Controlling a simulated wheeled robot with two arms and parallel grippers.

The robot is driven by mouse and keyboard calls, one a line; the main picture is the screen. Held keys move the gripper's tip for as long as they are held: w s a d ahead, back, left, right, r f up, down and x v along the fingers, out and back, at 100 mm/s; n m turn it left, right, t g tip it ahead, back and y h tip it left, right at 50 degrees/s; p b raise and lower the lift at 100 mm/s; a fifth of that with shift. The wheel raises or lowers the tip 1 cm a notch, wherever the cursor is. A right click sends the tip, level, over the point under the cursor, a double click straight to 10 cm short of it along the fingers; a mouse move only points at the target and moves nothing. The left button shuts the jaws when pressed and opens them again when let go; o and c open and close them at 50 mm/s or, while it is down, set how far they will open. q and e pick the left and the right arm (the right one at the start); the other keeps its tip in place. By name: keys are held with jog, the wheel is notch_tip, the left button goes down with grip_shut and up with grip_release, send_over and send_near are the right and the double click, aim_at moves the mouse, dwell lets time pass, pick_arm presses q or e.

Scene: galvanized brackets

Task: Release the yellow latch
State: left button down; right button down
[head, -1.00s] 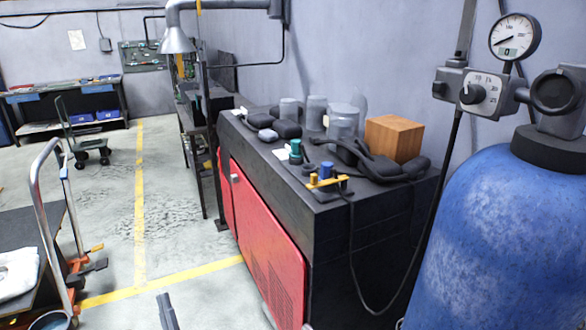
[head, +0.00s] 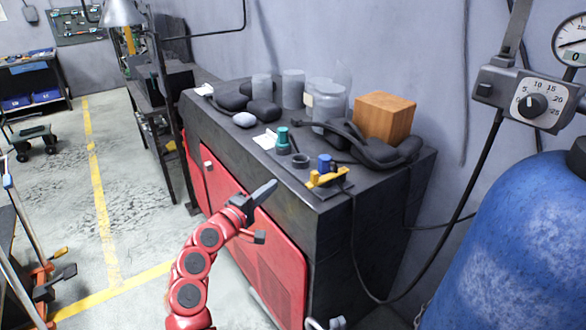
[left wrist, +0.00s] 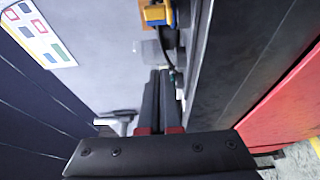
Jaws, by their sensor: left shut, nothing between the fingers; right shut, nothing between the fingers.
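The yellow latch (head: 327,179) is a small yellow bar on a dark base near the front right corner of the black bench top. A blue cylinder (head: 325,164) stands right behind it. In the left wrist view the yellow latch (left wrist: 157,15) shows at the top edge, beyond my fingertips. My left gripper (head: 273,185) is shut and empty, in front of the bench's front edge, to the left of the latch and apart from it. In the left wrist view its dark fingers (left wrist: 158,74) lie together. My right gripper is not in view.
The black bench (head: 360,240) has a red front panel. A teal-capped item (head: 283,140), a dark ring (head: 301,161), jars (head: 328,102), a wooden block (head: 385,117) and dark hoses crowd its top. A blue gas cylinder (head: 510,250) stands at right.

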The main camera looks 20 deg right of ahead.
pick_arm(q)
jog(key=shift+s+d+r, duration=0.25)
